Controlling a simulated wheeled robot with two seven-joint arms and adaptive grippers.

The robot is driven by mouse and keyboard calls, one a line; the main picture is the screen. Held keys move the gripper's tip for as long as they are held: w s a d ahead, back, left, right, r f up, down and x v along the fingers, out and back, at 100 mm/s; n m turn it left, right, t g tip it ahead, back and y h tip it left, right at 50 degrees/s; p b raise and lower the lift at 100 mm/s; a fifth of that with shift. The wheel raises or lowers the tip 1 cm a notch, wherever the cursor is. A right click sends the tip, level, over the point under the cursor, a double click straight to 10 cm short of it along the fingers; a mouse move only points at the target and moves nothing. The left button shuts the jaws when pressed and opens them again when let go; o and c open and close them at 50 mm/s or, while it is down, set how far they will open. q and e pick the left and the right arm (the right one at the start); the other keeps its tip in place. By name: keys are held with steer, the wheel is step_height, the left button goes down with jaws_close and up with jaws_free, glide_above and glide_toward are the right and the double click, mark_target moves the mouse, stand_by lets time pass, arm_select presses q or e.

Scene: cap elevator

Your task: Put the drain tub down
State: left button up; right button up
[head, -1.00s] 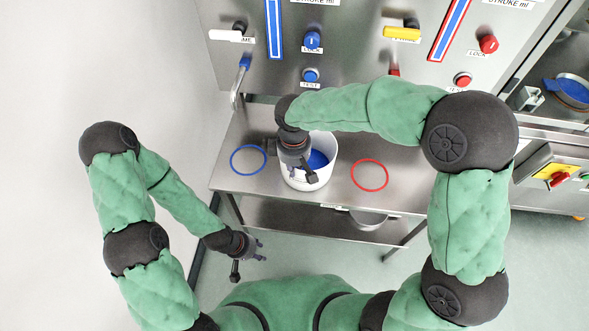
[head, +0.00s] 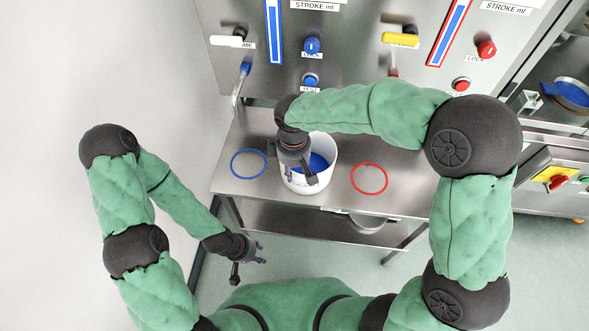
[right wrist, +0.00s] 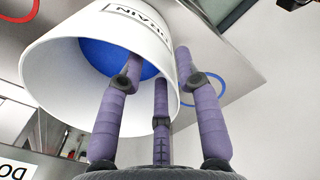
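The drain tub (head: 325,173) is white with a blue inside. In the head view it is between a blue ring and a red ring, over the steel bench. My right gripper (head: 305,180) reaches down at its rim. In the right wrist view the tub (right wrist: 60,65) shows its DRAIN label, and the fingers of my right gripper (right wrist: 160,75) straddle the wall, some over the opening and one outside. They look closed on the wall. Whether the tub's base touches the bench is hidden. My left gripper (head: 248,260) is open and empty, low and clear of the bench.
The bench (head: 245,185) carries the blue ring (head: 234,163) and the red ring (head: 353,185). A steel panel with levers and knobs (head: 311,46) stands behind. A blue-handled lever (head: 240,80) sticks out at the left. A lower shelf (head: 290,220) is under the bench.

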step_height(320, 180, up, 11)
steer(key=p, duration=0.4)
steer(key=shift+s+f, duration=0.15)
steer(key=shift+a, duration=0.1)
